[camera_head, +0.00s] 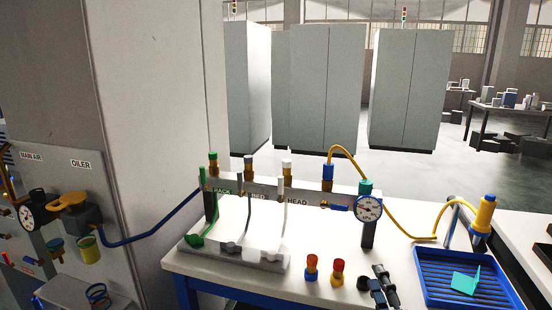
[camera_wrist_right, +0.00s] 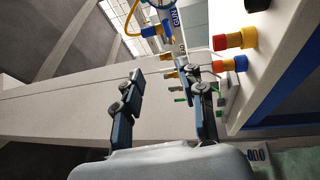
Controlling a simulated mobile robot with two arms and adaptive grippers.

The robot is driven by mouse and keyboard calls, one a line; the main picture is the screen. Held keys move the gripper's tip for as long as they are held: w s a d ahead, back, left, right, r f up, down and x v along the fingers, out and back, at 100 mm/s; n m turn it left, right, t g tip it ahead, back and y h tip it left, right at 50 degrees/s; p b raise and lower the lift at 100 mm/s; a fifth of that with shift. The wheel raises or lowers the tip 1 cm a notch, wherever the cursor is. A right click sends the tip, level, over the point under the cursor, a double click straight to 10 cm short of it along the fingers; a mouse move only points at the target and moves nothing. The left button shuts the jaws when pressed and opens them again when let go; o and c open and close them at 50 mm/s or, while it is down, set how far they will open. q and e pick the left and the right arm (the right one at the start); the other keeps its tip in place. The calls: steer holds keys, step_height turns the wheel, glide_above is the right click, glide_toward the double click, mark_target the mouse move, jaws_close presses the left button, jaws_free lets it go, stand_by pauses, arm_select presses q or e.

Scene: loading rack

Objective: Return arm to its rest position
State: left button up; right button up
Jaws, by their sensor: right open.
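My right gripper (camera_head: 379,285) shows low in the head view, over the front part of the white bench (camera_head: 225,285), right of two small caps. Its dark fingers are apart with nothing visible between them. In the right wrist view the same gripper (camera_wrist_right: 166,75) has two dark jointed fingers spread wide. Beyond them are the bench edge and fittings of the rack, with the orange-and-blue cap (camera_wrist_right: 230,64) and the red-and-yellow cap (camera_wrist_right: 235,38) at the right. My left gripper is not in view.
A labelled manifold rail (camera_head: 255,191) carries several fittings and hoses behind my gripper. A round gauge (camera_head: 368,208) sits at its right end. A blue tray (camera_head: 430,290) with a teal part (camera_head: 466,280) lies close to the right. A wall panel (camera_head: 70,165) stands left.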

steer(key=s+d+f+m+g+h, duration=0.2)
steer(key=s+f+m+g, duration=0.25)
steer(key=f+m, duration=0.2)
steer(key=s+d+f+m+g+h, duration=0.2)
steer(key=s+f+m+g+h, duration=0.15)
steer(key=s+f+m, duration=0.3)
steer(key=s+a+f+m+g+y, duration=0.2)
steer(key=s+a+f+g, duration=0.15)
steer(key=s, duration=0.55)
steer(key=s+a+f+m+g+y, duration=0.2)
steer(key=s+f+g, duration=0.3)
steer(key=s, duration=0.5)
step_height(320, 180, down, 28)
steer(key=s+g, duration=0.1)
steer(key=s, duration=0.1)
steer(key=s+d+f+g, duration=0.1)
steer(key=s+d+f, duration=0.2)
steer(key=s+f, duration=1.1)
steer(key=shift+s+f, duration=0.35)
steer(key=shift+s, duration=0.55)
